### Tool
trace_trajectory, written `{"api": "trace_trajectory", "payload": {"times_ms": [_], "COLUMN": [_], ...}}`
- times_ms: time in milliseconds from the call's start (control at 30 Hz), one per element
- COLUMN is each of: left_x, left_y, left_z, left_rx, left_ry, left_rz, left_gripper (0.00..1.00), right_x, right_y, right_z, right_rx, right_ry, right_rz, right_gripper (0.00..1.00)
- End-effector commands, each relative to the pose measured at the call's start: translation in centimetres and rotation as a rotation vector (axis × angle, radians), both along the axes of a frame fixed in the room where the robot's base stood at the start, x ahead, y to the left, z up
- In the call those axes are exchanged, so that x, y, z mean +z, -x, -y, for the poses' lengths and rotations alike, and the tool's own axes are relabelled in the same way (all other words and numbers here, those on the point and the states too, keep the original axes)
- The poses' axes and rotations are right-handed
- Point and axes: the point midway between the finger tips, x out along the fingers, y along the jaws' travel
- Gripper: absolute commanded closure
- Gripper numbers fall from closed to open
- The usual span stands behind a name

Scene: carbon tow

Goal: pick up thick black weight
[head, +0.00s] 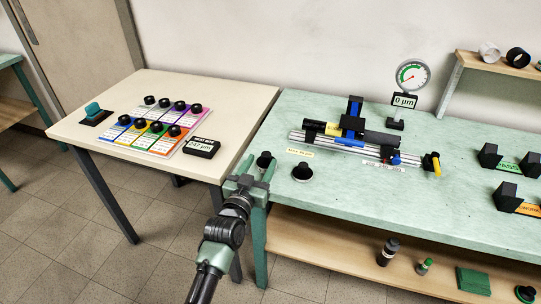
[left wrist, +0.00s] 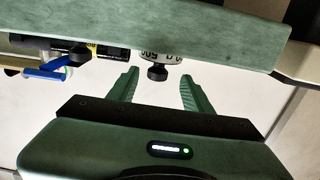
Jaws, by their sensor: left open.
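My left gripper (head: 258,168) is open and empty at the front left corner of the green table. A black knobbed piece (head: 264,160) shows at its fingertips in the head view, its lower part hidden by the gripper. A second black-topped piece on a pale disc (head: 302,171) stands just to the right. In the left wrist view, a black knob (left wrist: 157,73) with a pale labelled body lies beyond the gap between the open fingers (left wrist: 160,80), nearer the left finger. I cannot tell which piece is the thick black weight. My right gripper is not in view.
The green table (head: 250,235) holds a rail fixture (head: 350,140), a dial gauge (head: 412,75) and black blocks (head: 490,155). A beige table (head: 240,100) at left holds several black knobs on coloured cards and a display (head: 201,146). A lower wooden shelf (head: 340,250) holds small items.

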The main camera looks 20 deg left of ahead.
Motion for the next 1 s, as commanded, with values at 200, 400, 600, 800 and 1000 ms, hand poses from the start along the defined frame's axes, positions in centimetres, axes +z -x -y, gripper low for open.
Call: {"api": "trace_trajectory", "payload": {"times_ms": [200,400,600,800,1000], "left_x": [0.1,0.1,-0.1,-0.1,-0.1], "left_y": [-2.4,-5.1,-7.4,-7.6,-7.6], "left_z": [0.1,0.5,0.6,0.6,0.6], "left_rx": [0.0,0.0,0.0,0.0,0.0], "left_ry": [0.001,0.0,0.0,0.0,0.0], "left_rz": [0.001,0.001,0.0,0.001,0.0], "left_gripper": [0.5,0.5,0.5,0.5,0.86], "right_x": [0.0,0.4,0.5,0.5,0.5], "right_y": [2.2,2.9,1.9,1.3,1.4], "right_z": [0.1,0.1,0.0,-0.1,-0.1], "right_rx": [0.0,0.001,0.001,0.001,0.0], "right_ry": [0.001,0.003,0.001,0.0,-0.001], "right_rz": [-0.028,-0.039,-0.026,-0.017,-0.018], "right_gripper": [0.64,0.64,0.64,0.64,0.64]}}
